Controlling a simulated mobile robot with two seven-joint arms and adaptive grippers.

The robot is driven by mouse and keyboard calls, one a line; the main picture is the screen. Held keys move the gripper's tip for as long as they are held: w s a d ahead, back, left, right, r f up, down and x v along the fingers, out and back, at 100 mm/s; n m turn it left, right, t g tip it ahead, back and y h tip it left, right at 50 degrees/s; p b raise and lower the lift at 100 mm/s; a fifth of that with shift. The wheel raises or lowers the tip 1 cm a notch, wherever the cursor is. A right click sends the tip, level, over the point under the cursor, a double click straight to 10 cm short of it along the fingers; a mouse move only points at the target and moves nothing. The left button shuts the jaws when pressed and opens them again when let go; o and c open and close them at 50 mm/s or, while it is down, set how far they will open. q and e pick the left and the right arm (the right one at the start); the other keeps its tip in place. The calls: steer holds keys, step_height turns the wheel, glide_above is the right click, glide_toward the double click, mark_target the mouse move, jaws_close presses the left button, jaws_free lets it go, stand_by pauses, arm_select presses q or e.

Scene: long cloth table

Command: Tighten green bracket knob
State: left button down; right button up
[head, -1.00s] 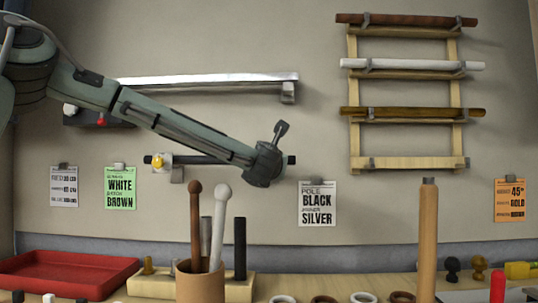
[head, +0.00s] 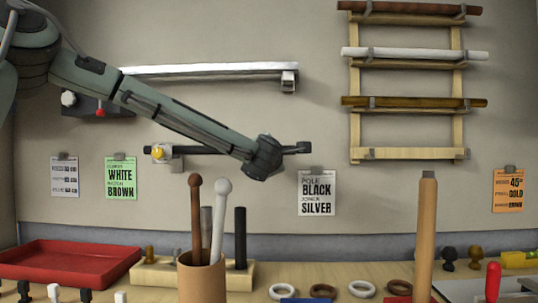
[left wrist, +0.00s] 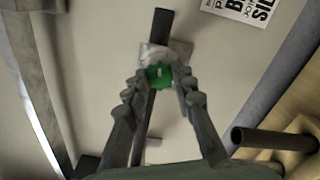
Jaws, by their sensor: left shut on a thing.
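The green knob (left wrist: 159,76) shows in the left wrist view, on a pale bracket (left wrist: 160,54) around a black pole (left wrist: 162,22). My left gripper (left wrist: 159,80) has its two fingers on either side of the knob, closed on it. In the head view the wrist of my left arm (head: 266,158) covers the knob and the right part of the black pole (head: 205,151). A yellow knob (head: 157,152) sits on the bracket near the pole's left end. My right gripper is not in view.
A silver rail (head: 215,69) runs on the wall above. A wooden rack (head: 455,132) with several poles hangs at the right. Below stand a cup (head: 201,280) with two sticks, a tall wooden post (head: 427,235) and a red tray (head: 65,262).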

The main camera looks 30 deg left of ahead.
arm_select(q)
steer(key=shift+m, duration=2.2)
steer(key=c, duration=1.3)
jaws_free()
steer(key=shift+o, duration=0.2)
steer(key=v, duration=1.2)
steer(key=shift+f, duration=0.1)
